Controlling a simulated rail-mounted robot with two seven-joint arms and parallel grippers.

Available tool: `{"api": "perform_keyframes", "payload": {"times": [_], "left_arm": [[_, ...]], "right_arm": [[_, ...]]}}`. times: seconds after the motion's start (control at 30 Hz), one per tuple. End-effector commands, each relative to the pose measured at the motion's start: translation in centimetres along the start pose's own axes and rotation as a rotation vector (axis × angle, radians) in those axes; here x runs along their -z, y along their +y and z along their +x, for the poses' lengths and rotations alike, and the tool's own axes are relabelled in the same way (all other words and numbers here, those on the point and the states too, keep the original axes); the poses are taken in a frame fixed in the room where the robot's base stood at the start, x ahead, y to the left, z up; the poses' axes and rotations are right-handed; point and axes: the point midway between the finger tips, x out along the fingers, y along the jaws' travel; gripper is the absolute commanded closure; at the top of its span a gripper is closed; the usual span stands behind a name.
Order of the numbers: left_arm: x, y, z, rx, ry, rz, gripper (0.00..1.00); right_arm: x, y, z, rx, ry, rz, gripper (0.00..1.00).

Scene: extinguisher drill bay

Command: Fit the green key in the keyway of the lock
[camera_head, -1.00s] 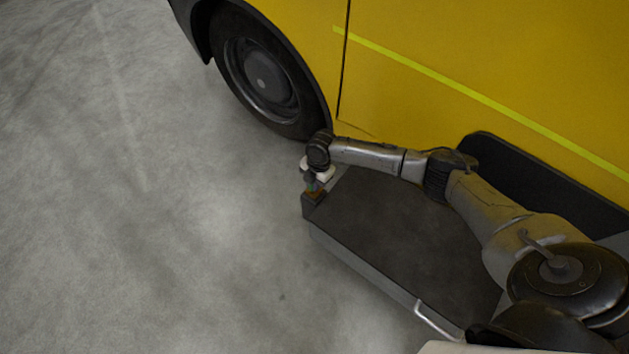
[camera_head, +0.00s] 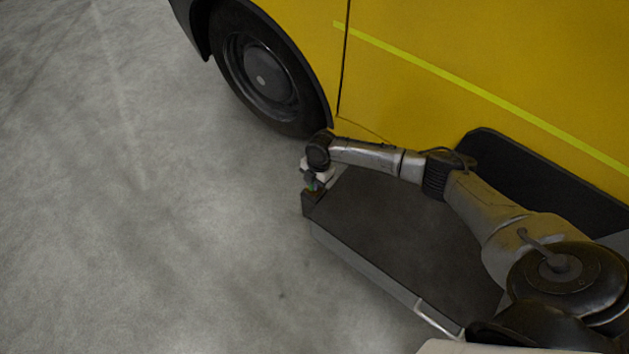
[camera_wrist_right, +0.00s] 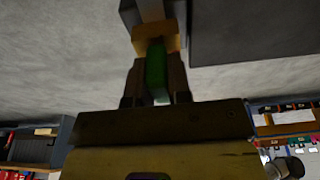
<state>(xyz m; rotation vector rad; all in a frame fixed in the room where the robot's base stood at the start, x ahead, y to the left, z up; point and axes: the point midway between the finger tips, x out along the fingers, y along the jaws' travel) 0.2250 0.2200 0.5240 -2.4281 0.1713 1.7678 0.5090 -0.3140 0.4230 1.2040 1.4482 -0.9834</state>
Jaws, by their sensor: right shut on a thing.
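The green key (camera_wrist_right: 155,72) is held between the two dark fingers of my right gripper (camera_wrist_right: 156,84), which is shut on it. In the head view my right gripper (camera_head: 314,184) points down at the far left corner of the dark-topped box, and only a speck of green shows there. In the right wrist view the key's far end meets a brass-coloured block (camera_wrist_right: 146,40), which looks like the lock. The keyway itself is hidden, so I cannot tell how deep the key sits. My left gripper is not in view.
The long dark-topped box (camera_head: 400,240) has a light handle (camera_head: 437,318) at its near side. A yellow vehicle (camera_head: 430,60) with a black wheel (camera_head: 262,80) stands behind it. The grey floor (camera_head: 150,230) to the left is clear.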

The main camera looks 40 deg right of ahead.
Motion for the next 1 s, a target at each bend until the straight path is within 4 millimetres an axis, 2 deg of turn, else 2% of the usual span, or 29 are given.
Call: {"api": "perform_keyframes", "payload": {"times": [0.03, 0.07, 0.37, 0.67, 0.77, 1.0], "left_arm": [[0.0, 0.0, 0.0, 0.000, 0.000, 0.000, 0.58], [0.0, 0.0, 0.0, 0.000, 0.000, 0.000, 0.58], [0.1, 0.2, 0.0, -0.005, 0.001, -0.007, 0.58], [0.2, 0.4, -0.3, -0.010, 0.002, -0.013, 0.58], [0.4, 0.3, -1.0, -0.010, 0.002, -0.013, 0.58], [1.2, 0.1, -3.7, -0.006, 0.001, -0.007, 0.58]], "right_arm": [[0.0, 0.0, 0.0, 0.000, 0.000, 0.000, 1.00], [0.0, 0.0, 0.0, 0.000, 0.000, 0.000, 0.81], [0.0, 0.0, 0.0, 0.000, 0.000, 0.000, 0.52], [0.0, 0.0, -0.5, -0.001, 0.000, 0.000, 0.52], [0.0, 0.0, -1.6, -0.002, -0.001, 0.000, 0.52], [0.1, 0.0, -6.4, -0.002, 0.000, 0.000, 0.52]]}}
